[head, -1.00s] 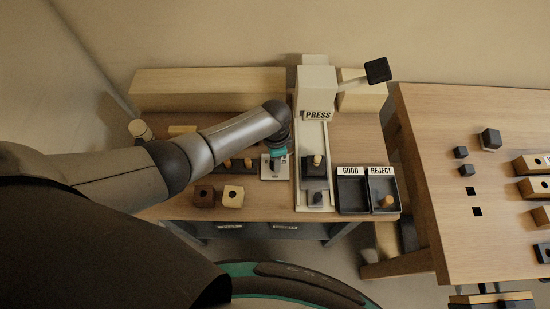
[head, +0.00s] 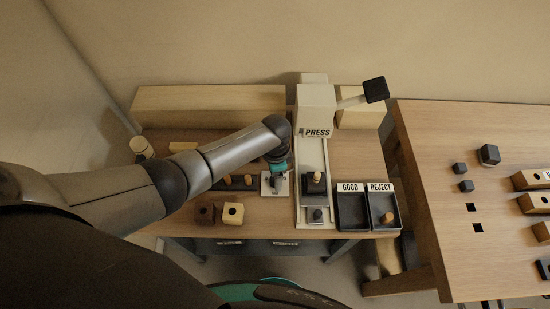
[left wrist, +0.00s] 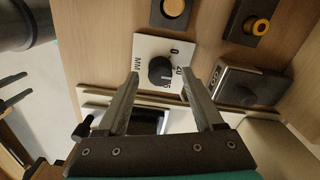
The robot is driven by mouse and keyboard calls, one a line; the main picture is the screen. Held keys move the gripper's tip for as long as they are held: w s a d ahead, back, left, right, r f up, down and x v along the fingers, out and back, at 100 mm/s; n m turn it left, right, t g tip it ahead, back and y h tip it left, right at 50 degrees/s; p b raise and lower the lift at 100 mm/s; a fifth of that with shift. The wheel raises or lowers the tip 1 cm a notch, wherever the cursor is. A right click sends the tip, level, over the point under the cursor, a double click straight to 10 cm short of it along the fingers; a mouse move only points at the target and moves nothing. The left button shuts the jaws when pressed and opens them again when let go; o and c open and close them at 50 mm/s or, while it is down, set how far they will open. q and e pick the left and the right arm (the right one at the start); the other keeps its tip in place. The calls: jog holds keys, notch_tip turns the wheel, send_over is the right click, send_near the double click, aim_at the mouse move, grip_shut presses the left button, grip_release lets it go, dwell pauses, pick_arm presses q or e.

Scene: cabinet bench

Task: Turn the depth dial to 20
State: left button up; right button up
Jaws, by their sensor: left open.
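The depth dial is a black round knob (left wrist: 161,71) on a white plate (left wrist: 146,46) with printed marks; 0, 20 and MM can be read, other marks are partly hidden. Where its pointer stands is not clear. In the head view the dial's plate (head: 266,190) lies on the bench, left of the press, partly covered by my left gripper (head: 278,180). In the left wrist view my left gripper (left wrist: 160,78) is open and empty, with one finger on each side of the knob, apart from it in the picture. Height above the plate cannot be told.
The press (head: 316,105) with its lever stands just right of the dial. GOOD (head: 352,222) and REJECT (head: 397,222) trays sit further right. A second table (head: 450,230) stands at right.

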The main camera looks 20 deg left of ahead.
pick_arm(q)
notch_tip(320, 180, up, 14)
jog(key=p, duration=0.3)
dwell(0.6)
